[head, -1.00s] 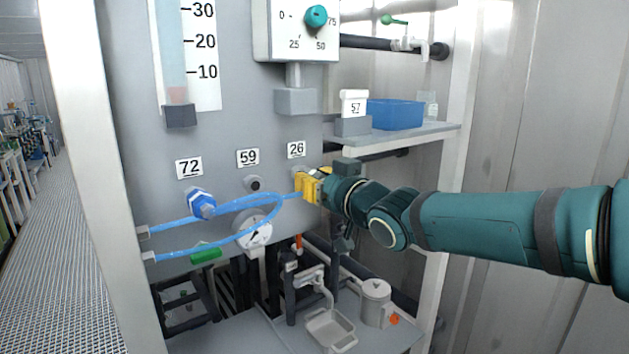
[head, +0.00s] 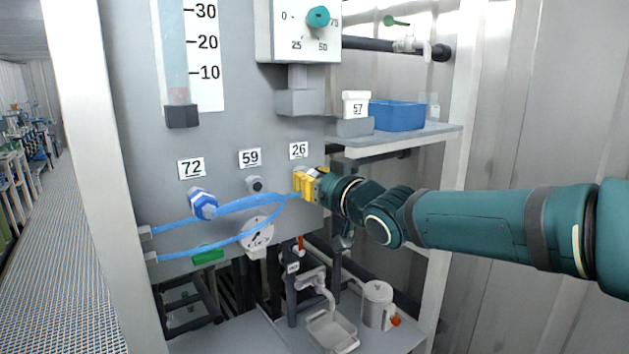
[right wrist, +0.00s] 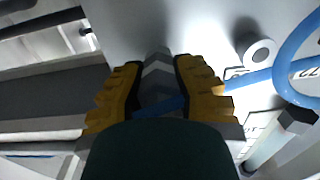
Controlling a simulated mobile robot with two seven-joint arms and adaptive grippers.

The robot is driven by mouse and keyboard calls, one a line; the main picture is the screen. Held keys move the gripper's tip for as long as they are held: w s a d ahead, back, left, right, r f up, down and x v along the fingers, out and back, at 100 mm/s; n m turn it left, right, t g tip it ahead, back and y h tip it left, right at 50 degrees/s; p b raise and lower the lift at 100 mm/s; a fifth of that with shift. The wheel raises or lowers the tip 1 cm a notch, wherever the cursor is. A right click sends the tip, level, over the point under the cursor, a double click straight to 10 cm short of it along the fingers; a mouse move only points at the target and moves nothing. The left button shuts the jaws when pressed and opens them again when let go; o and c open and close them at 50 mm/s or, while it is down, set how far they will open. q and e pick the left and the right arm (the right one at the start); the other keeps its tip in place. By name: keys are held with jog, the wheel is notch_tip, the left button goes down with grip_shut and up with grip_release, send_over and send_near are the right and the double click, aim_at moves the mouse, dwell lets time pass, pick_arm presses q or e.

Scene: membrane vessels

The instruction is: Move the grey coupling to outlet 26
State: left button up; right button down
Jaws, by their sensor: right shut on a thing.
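My right gripper (head: 301,184) is at the grey panel, just under the label 26 (head: 298,150). Its yellow fingers are shut on the grey coupling (right wrist: 158,78), which shows between them in the right wrist view, with a blue hose (head: 240,205) running to it. The fingers hide outlet 26 in the head view, and I cannot tell whether the coupling is seated on it. Outlet 59 (head: 255,184) is bare, left of the gripper. A blue coupling (head: 202,204) sits under the label 72 (head: 191,168). My left gripper is not in view.
A round gauge (head: 258,236) and a green handle (head: 208,256) are below the outlets. A shelf (head: 440,133) with a blue bin (head: 397,115) juts out above my right arm. Below stand a grey tray (head: 332,336) and a mug (head: 377,303).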

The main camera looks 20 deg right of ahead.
jog(key=c, duration=0.8)
grip_release()
jog(key=v, duration=1.2)
